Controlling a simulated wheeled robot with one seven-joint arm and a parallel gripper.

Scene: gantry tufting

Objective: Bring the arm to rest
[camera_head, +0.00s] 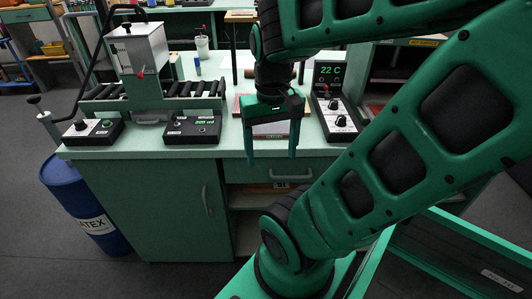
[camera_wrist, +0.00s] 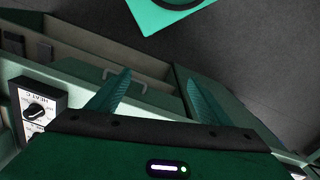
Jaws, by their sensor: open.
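My gripper (camera_head: 272,158) hangs fingers-down in front of the workbench's front edge in the head view. Its two fingers are apart, with nothing between them. In the wrist view my gripper (camera_wrist: 158,92) also shows its two green fingers spread, with the cabinet front and the floor beyond. My arm folds up from the lower middle to the right and back over the bench.
The green workbench (camera_head: 130,148) carries a roller unit (camera_head: 152,96), a 200 ml control box (camera_head: 192,130), a left control box (camera_head: 93,131) and a 22 C heat controller (camera_head: 336,112). A blue latex drum (camera_head: 78,195) stands at left. Floor is free at lower left.

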